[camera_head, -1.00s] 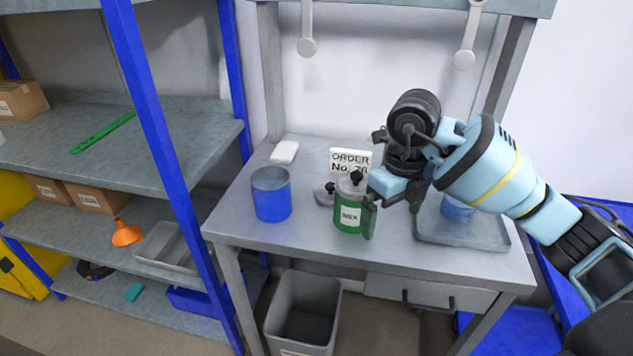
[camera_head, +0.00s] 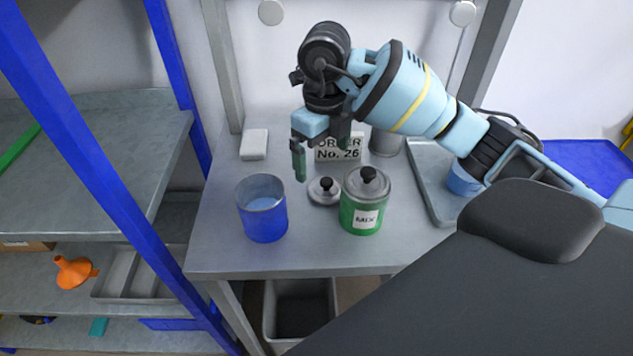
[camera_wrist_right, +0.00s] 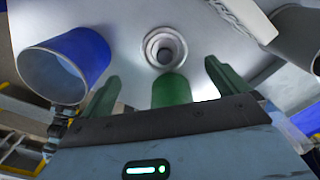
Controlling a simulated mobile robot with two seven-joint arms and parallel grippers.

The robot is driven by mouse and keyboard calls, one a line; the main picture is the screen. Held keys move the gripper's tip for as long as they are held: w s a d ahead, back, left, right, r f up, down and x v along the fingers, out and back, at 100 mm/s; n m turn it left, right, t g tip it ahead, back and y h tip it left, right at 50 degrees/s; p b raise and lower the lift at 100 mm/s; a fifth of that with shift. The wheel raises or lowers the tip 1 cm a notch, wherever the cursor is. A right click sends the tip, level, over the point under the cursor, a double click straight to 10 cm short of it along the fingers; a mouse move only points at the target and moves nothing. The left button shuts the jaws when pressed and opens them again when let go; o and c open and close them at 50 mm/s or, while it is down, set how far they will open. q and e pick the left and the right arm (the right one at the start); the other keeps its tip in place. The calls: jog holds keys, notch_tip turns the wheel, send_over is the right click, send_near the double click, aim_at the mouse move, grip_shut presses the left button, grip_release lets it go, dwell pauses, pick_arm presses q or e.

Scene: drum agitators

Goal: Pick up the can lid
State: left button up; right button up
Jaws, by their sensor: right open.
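The loose can lid (camera_head: 323,191) is a grey disc with a black knob. It lies on the grey table between the blue can (camera_head: 263,212) and the lidded green MIX can (camera_head: 364,205). My right gripper (camera_head: 322,163) is open and empty, its green fingers pointing down above and slightly behind the lid. In the right wrist view the lid (camera_wrist_right: 165,48) shows beyond the open fingers, near their middle. A green shape (camera_wrist_right: 171,90) stands between the fingers there; I cannot tell what it is. My left gripper is not in view.
The order sign (camera_head: 338,150) and a grey can (camera_head: 386,142) stand behind the lid. A white block (camera_head: 254,145) lies at the back left. A grey tray (camera_head: 430,185) with a blue object is at the right. A blue-post shelf borders the table's left.

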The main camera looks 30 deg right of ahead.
aim_at(327, 180)
jog(key=shift+s+f, duration=0.1)
jog(key=shift+s, duration=0.1)
jog(key=shift+s+f, duration=0.1)
jog(key=shift+f, duration=1.15)
jog(key=shift+d+f, duration=0.2)
jog(key=shift+f, duration=0.2)
jog(key=f, duration=0.4)
jog(key=shift+d+f, duration=0.1)
jog(key=shift+d, duration=0.1)
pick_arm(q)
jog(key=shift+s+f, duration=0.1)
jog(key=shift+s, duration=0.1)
